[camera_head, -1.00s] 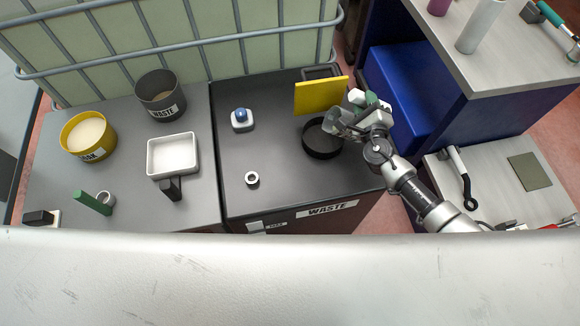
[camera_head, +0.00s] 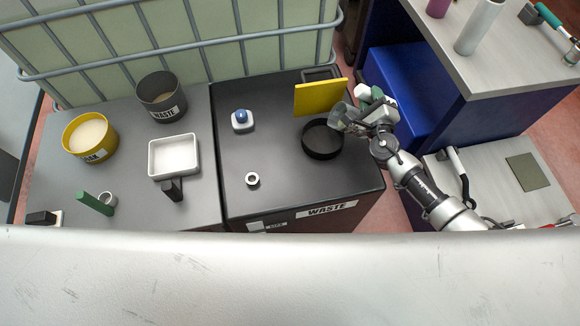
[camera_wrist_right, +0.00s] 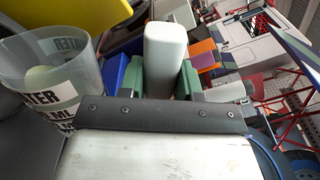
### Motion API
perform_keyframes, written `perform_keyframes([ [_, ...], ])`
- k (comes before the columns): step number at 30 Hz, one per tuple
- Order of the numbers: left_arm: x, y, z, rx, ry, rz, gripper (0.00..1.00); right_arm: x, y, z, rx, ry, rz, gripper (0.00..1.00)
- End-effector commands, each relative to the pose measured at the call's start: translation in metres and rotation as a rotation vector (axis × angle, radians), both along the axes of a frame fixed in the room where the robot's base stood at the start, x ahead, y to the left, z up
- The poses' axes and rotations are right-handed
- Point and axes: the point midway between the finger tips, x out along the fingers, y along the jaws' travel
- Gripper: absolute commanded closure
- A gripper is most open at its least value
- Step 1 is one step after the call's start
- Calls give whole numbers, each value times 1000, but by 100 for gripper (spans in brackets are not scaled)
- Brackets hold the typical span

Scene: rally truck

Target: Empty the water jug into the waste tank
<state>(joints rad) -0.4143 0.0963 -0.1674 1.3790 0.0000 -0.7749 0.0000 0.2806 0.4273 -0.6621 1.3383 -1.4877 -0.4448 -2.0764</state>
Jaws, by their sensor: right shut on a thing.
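The waste tank (camera_head: 285,180) is a dark cabinet with a WASTE label on its front. A round black-rimmed opening (camera_head: 322,154) is in its top, with a yellow plate (camera_head: 320,97) standing upright behind it. My right gripper (camera_head: 372,105) is shut on the white handle of the clear water jug (camera_head: 345,115), at the upper right rim of the opening. The right wrist view shows the jug (camera_wrist_right: 55,75) with black lettering, and the white handle between green fingers (camera_wrist_right: 167,75). How much water it holds cannot be told. My left gripper is not in view.
A blue-topped white item (camera_head: 242,120) and a small white ring (camera_head: 252,180) stand on the dark top. A grey WASTE pot (camera_head: 162,108), a yellow pot (camera_head: 80,150) and a white pan (camera_head: 174,141) stand to the left. A wire-caged tank is behind.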

Motion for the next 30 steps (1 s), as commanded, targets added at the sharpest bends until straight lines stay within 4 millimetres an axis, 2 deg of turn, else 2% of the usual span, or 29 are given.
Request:
perform_keyframes([
  [16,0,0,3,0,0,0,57,3,-4,6,0,-2,0,100],
  [30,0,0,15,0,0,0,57,2,3,13,-54,-7,0,100],
])
